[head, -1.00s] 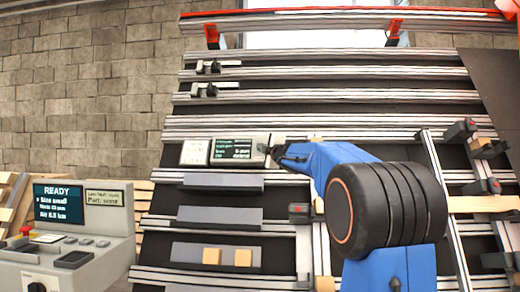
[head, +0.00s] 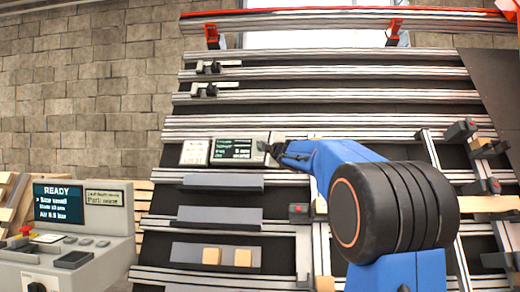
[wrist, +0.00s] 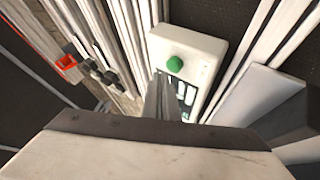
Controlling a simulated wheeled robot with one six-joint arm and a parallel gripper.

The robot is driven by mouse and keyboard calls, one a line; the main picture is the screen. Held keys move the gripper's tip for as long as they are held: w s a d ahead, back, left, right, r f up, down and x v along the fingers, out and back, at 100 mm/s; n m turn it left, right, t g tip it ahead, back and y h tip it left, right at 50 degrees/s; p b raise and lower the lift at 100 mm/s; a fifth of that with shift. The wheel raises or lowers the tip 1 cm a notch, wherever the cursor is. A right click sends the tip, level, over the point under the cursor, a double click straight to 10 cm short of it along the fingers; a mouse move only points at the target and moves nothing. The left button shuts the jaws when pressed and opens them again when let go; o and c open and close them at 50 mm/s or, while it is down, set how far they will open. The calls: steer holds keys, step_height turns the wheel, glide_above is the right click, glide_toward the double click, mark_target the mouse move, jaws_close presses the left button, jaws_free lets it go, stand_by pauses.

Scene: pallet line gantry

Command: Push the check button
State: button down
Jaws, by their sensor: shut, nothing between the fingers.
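The check button is a round green button (wrist: 175,64) on a white box (wrist: 207,48) with a dark screen, seen in the wrist view. In the head view this box (head: 240,138) sits on the sloped rack, and the button is hidden or too small to make out by my gripper (head: 264,147). My gripper is shut and empty. In the wrist view its fingers (wrist: 161,88) reach over the box just beside the button and cover part of the screen. I cannot tell whether they touch the box.
Grey trays (head: 223,181) lie below, with wooden blocks (head: 212,256) on the lowest. A control console (head: 110,246) reading READY stands lower left. Rails (head: 320,123) run above the box.

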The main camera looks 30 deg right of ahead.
steer(key=s+a+r, duration=0.2)
steer(key=s, duration=0.1)
steer(key=shift+s+a+r, duration=0.15)
steer(key=shift+s+a, duration=0.1)
steer(key=shift+s, duration=0.05)
stand_by(0.9)
steer(key=s+a+f+m+g, duration=0.5)
steer(key=s+a+f, duration=0.2)
steer(key=s+f, duration=0.9)
steer(key=s+a+f+m+g+y, duration=0.1)
steer(key=s+a+f+m+g, duration=0.4)
steer(key=s+f, duration=1.2)
steer(key=s+a+f+m+g, duration=0.4)
steer(key=s+a+f, duration=0.5)
steer(key=s+f, duration=0.8)
steer(key=shift+a+f+m+g+y, duration=0.3)
steer(key=shift+m+g+y, duration=0.1)
steer(key=shift+m, duration=0.2)
